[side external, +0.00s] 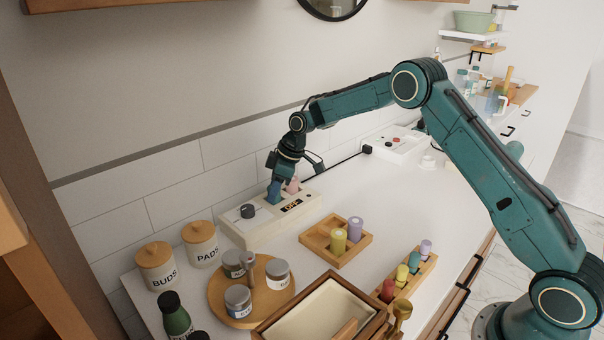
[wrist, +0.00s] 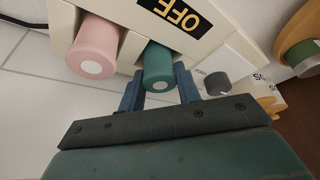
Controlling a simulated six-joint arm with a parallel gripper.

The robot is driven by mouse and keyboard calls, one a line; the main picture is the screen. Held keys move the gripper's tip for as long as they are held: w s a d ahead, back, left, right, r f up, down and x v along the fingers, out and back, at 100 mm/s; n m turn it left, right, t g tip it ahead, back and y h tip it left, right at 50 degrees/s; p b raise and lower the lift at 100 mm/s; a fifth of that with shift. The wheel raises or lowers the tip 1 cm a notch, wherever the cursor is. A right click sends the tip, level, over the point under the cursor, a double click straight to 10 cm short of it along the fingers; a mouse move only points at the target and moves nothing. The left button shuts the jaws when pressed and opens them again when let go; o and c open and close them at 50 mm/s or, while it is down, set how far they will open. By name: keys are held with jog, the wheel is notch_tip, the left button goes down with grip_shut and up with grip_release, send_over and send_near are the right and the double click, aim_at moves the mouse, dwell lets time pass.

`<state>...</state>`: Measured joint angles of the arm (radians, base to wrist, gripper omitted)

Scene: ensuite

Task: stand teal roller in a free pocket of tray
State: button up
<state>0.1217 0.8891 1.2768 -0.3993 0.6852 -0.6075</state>
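The teal roller (wrist: 158,68) sits in the cream warmer with the OFF display (wrist: 215,50), its pale end facing the wrist camera. My gripper (wrist: 160,82) has its two blue fingers on either side of this roller's end. I cannot tell whether they press on it. In the side view, my gripper (side external: 275,190) is down at the warmer and hides the teal roller. The wooden tray (side external: 318,242) stands in front of the warmer.
A pink roller (wrist: 95,50) sits close beside the teal one. The warmer has a dark knob (wrist: 216,85). A narrow wooden rack (side external: 418,274) holds several small coloured bottles. A round board (side external: 220,297) with jars, an open box (side external: 325,312) and lidded canisters (side external: 201,244) stand nearby.

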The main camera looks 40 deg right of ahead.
jog(key=shift+r, duration=0.15)
jog(key=shift+c, duration=0.4)
notch_tip(320, 180, up, 20)
dwell(0.6)
jog(key=shift+s, duration=0.1)
dwell(0.6)
jog(key=shift+s, duration=0.1)
jog(key=s+f, duration=0.1)
jog(key=s, duration=1.5)
jog(key=shift+f, duration=0.4)
jog(key=shift+f, duration=0.1)
